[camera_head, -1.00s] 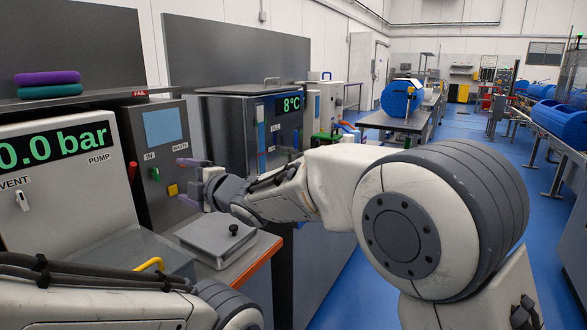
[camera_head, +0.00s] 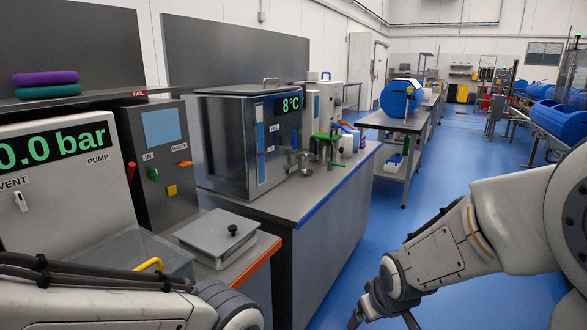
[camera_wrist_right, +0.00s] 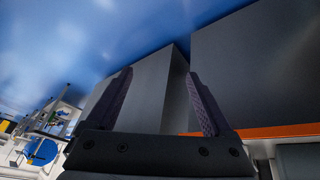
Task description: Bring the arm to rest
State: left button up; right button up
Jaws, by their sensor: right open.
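My right arm (camera_head: 500,225) comes in from the right and hangs low beside the benches. Its gripper (camera_head: 383,317) is at the bottom edge of the head view, over the blue floor, partly cut off. In the right wrist view the gripper (camera_wrist_right: 160,85) has its two dark fingers spread apart with nothing between them. My left arm (camera_head: 100,305) lies across the bottom left of the head view; its gripper is out of the picture.
A grey bench (camera_head: 300,200) with an 8°C tank (camera_head: 225,140) stands left of the right arm. A lidded metal box (camera_head: 215,238) sits on the orange-edged bench. Blue floor (camera_head: 400,225) is open between bench and arm. Blue drums (camera_head: 400,98) stand farther back.

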jog(key=s+d+f+m+g, duration=0.2)
jog(key=s+d+f+m, duration=0.15)
jog(key=s, duration=0.45)
jog(key=s+a+f+n+g+b, duration=0.35)
jog(key=s+a+n+b, duration=0.35)
jog(key=s+a+b, duration=0.5)
notch_tip(320, 180, up, 28)
jog(key=s+a+p, duration=0.1)
jog(key=a+p, duration=0.1)
jog(key=p, duration=2.7)
jog(key=shift+s+a+f+y, duration=0.15)
jog(key=shift+s+f+y, duration=0.15)
jog(key=shift+y, duration=0.1)
jog(key=shift+t, duration=0.25)
